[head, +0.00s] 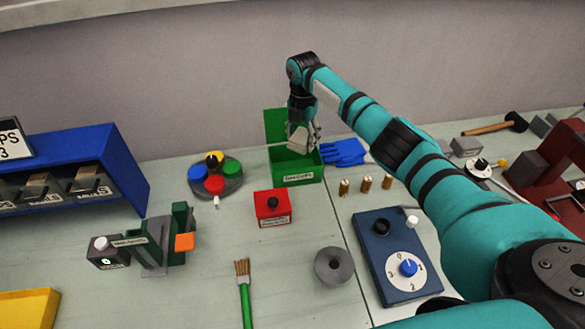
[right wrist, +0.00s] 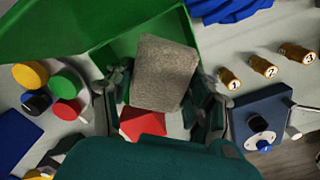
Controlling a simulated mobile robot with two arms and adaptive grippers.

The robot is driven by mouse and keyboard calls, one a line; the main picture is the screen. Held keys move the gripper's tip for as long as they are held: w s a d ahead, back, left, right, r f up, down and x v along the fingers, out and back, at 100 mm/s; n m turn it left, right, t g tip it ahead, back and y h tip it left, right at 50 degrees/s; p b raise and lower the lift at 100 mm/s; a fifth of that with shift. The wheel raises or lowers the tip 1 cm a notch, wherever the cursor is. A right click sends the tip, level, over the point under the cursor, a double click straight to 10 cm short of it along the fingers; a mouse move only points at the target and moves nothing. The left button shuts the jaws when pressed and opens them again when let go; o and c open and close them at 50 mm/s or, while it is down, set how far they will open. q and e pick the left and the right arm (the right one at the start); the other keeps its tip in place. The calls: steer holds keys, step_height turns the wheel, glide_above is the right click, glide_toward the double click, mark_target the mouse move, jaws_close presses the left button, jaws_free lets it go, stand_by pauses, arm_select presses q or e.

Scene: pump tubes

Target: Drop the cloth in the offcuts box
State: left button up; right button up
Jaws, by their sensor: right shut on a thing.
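The grey cloth (right wrist: 165,72) is between the fingers of my right gripper (right wrist: 162,98), seen from above in the right wrist view. In the head view the right gripper (head: 301,127) points down with the cloth (head: 303,139) at its tips. It is over the green offcuts box (head: 297,177), whose lid stands open at the back. The box's green interior also shows behind the cloth in the right wrist view (right wrist: 110,55). The cloth's lower edge against the box rim is partly hidden. My left gripper is in neither view.
Blue gloves (head: 343,152) lie right of the box. A red box with a black knob (head: 272,208) stands in front, and a disc with coloured knobs (head: 215,178) is left. Brass cylinders (head: 366,184) and a blue dial panel (head: 396,254) are to the right.

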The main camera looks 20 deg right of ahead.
steer(key=o, duration=1.2)
steer(key=shift+r, duration=0.15)
step_height(320, 180, up, 12)
steer(key=shift+f, duration=0.2)
